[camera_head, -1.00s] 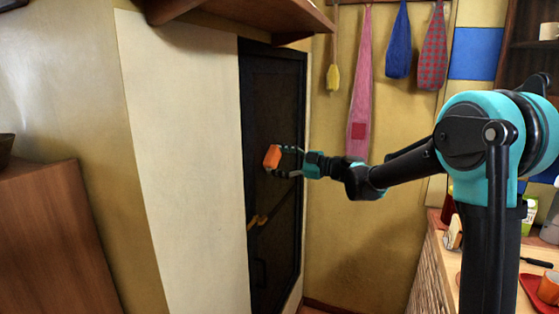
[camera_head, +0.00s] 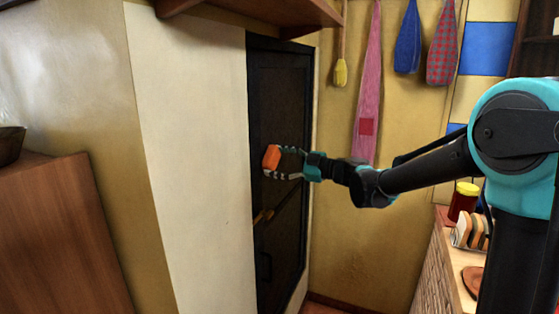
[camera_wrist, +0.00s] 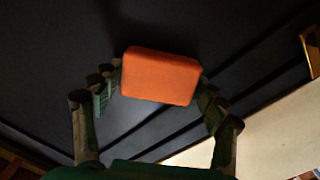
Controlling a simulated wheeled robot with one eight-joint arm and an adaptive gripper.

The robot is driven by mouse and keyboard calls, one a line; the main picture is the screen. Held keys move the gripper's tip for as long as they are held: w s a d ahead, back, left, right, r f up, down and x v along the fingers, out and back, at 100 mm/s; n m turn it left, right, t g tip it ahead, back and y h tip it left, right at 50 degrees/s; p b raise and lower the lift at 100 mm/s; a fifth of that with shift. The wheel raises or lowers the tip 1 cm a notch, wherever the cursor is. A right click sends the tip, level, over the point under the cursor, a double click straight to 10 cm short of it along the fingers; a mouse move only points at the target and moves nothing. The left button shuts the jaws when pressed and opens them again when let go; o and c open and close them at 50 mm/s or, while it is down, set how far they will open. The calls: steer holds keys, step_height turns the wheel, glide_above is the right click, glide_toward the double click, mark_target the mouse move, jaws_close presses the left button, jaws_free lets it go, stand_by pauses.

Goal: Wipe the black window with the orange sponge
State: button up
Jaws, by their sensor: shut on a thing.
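The orange sponge (camera_head: 271,158) is held between the fingers of my gripper (camera_head: 279,162), in front of the dark window panel of a tall black door. In the wrist view the sponge (camera_wrist: 161,76) sits between both fingertips of my gripper (camera_wrist: 160,82), with the black window (camera_wrist: 230,25) right behind it. In the head view the black window (camera_head: 283,100) fills the upper part of the door. The sponge is very close to the dark surface; I cannot tell whether it touches.
A counter (camera_head: 455,265) with a toast rack (camera_head: 468,231) is at right.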

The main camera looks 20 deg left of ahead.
steer(key=shift+s+d, duration=0.1)
steer(key=shift+s+d, duration=0.2)
steer(key=shift+d, duration=2.7)
steer(key=shift+s+d, duration=0.15)
steer(key=shift+d, duration=1.35)
